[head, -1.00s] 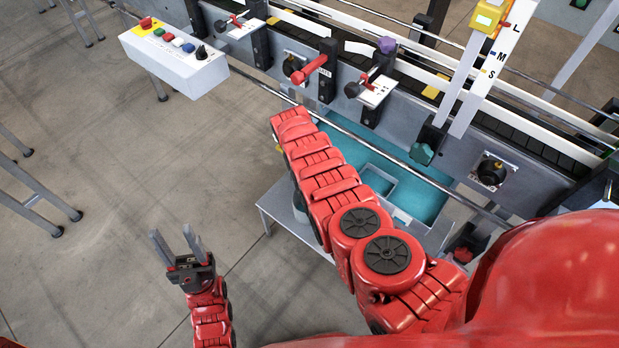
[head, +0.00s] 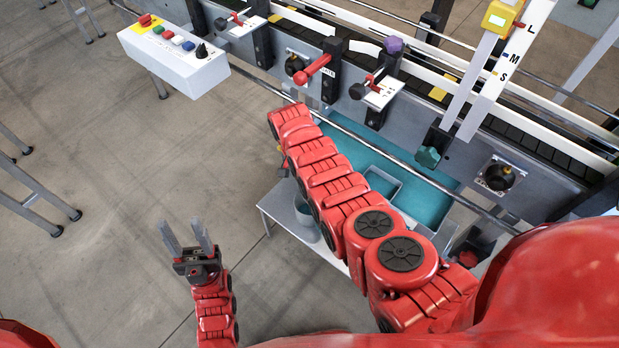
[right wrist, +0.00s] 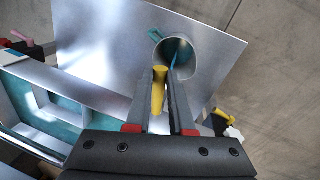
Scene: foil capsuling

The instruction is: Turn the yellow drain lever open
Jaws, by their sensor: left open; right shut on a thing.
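The yellow drain lever (right wrist: 159,92) shows in the right wrist view as a short yellow handle between the two fingers of my right gripper (right wrist: 159,74). The gripper is shut on it. The fingers hide part of the lever and its mount. In the head view my red right arm covers this gripper and the lever. My left gripper (head: 188,238) is open and empty over the bare floor at the lower left of the head view, far from the machine.
A grey cylinder (right wrist: 181,50) stands on a metal shelf (right wrist: 95,45) just beyond my right fingertips. Another yellow part (right wrist: 222,117) is to the right. The teal basin (head: 430,200) and a long rail (head: 400,160) lie beside my right arm. A button box (head: 178,55) stands upper left.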

